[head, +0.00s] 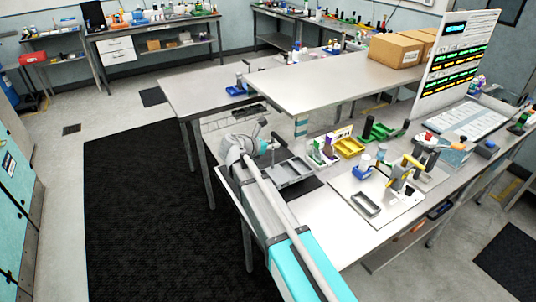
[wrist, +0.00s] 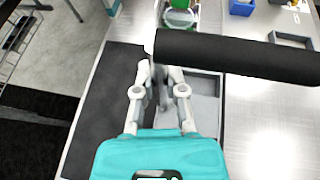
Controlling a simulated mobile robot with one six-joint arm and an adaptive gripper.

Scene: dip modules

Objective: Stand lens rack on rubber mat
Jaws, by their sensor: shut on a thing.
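My gripper (head: 266,146) is over the near left part of the bench. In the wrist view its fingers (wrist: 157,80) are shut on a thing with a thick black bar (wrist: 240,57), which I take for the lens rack. The bar runs to the right across the view, above the bench. The held thing's lower part is hard to make out behind the fingers. A flat dark mat (wrist: 95,110), seemingly the rubber mat, lies along the bench's left edge in the wrist view, left of and below my gripper. In the head view my arm hides much of this area.
A grey tray with compartments (head: 292,171) lies beside the mat; it also shows in the wrist view (wrist: 207,115). Bottles in a white stand (head: 326,150), a yellow bin (head: 349,147) and a white board (head: 376,205) are farther right. A raised shelf (head: 330,82) spans behind.

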